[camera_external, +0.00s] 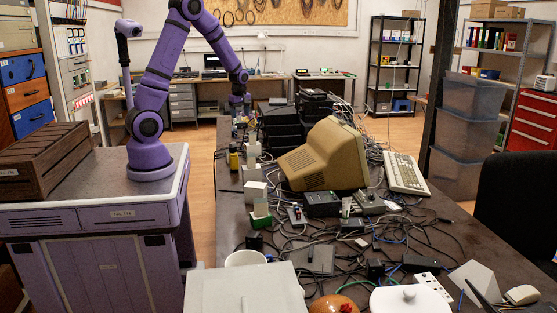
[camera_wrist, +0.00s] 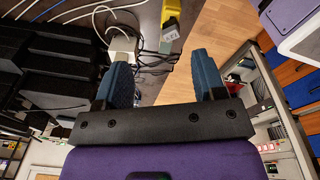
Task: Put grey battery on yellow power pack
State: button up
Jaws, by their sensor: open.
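My gripper (camera_wrist: 160,53) is open, with its two blue fingers apart and nothing between them. In the external view my gripper (camera_external: 241,110) hangs over the far left part of the dark table. A yellow object with a dark part (camera_wrist: 171,13), which looks like the yellow power pack, shows beyond the fingertips in the wrist view. It seems to be the yellow item (camera_external: 233,159) near the table's left edge in the external view.
Black trays (camera_external: 283,130) and a beige monitor (camera_external: 322,157) stand right of my gripper. White boxes (camera_external: 254,190) line the table's left side. Loose cables cover much of the table (camera_external: 230,225). Open floor (camera_external: 201,180) lies left of the table.

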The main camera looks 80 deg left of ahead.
jog(key=s+d+r+m+t, duration=0.35)
jog(key=d+r+m, duration=0.75)
jog(key=d+r, duration=0.75)
jog(key=s+d+r+m+t+h, duration=0.1)
jog(key=s+d+r+m, duration=0.2)
jog(key=s+d+m, duration=0.9)
jog(key=s+d, duration=0.2)
jog(key=shift+s+r+t, duration=0.3)
jog(key=shift+r+t, duration=0.05)
jog(key=shift+r, duration=0.05)
